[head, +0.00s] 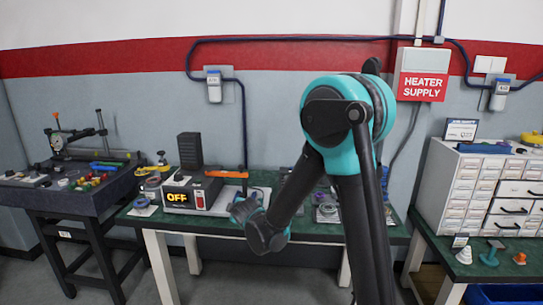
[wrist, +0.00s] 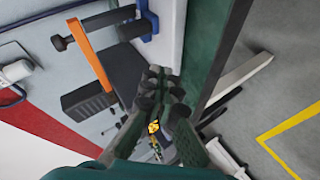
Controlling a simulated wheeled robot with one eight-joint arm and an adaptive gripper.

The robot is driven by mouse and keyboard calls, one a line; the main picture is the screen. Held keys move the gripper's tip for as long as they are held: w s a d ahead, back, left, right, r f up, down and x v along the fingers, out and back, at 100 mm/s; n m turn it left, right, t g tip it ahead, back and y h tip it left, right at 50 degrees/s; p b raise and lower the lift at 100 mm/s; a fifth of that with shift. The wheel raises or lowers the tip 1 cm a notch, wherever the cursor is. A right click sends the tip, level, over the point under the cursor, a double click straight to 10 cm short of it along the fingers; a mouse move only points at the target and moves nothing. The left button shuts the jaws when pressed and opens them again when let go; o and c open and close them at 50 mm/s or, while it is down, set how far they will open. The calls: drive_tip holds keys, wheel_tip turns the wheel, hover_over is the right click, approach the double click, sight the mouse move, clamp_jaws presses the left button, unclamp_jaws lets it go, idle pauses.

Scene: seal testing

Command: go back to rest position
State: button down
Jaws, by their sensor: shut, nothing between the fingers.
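My gripper (wrist: 162,88) shows in the wrist view with its dark fingers together and nothing visible between them. It points along the edge of the green bench, apart from the orange bar to its left. In the head view my arm, teal and black, bends down in front of the middle bench, and my gripper cannot be made out clearly there.
The green-topped middle bench (head: 310,231) carries a heater box (head: 190,196) reading OFF, with an orange bar (head: 227,174) beside my arm. The orange bar (wrist: 91,55) also shows in the wrist view. A drawer cabinet (head: 470,190) stands right. Grey floor (wrist: 285,50) lies clear.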

drive_tip(key=s+d+f+m+g+h, duration=0.15)
drive_tip(key=s+d+m, duration=0.35)
drive_tip(key=d, duration=0.7)
drive_tip(key=s+d+m+g+h, duration=0.25)
drive_tip(key=s+d+m, duration=0.2)
drive_tip(key=d, duration=0.75)
drive_tip(key=s+d+f+m+g, duration=0.1)
drive_tip(key=s+d+f+m, duration=0.1)
drive_tip(key=s+d, duration=0.3)
drive_tip(key=s+d+f+m+g, duration=0.2)
drive_tip(key=s+d+m, duration=0.3)
drive_tip(key=s, duration=0.8)
drive_tip(key=shift+s+d+f, duration=0.25)
drive_tip(key=shift+d+f, duration=0.15)
drive_tip(key=shift+f, duration=0.25)
